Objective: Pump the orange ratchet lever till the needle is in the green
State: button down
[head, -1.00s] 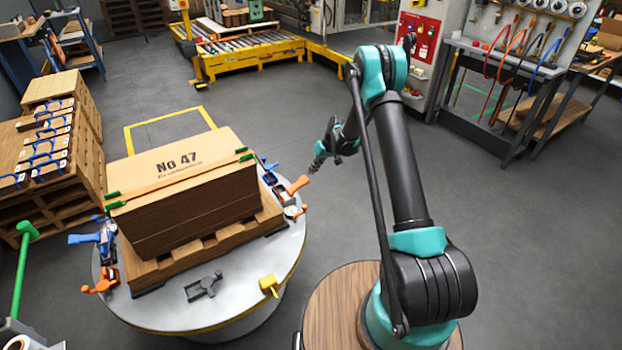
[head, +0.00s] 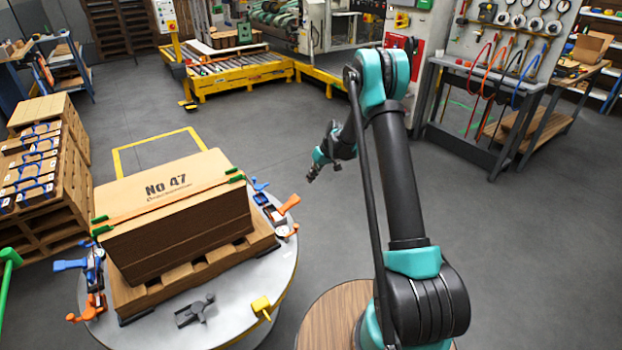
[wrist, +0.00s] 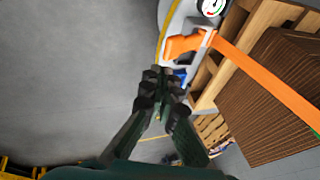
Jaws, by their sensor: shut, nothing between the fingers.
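My gripper (head: 312,176) is shut and empty in the air, up and right of an orange ratchet lever (head: 288,205) at the round table's right edge. In the wrist view the closed fingers (wrist: 160,76) point towards that lever (wrist: 182,46), with a small gap apparent between them. A round white gauge (wrist: 212,7) sits beside the lever, partly cut off by the top edge. It has red and green marks, but I cannot tell where its needle points. An orange strap (wrist: 262,78) runs from the lever over the brown stack (head: 180,225) marked No 47.
A second orange lever (head: 88,308) and a blue handle (head: 70,265) are at the table's left. Open floor lies right of the table.

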jog(key=c, duration=2.3)
grip_release()
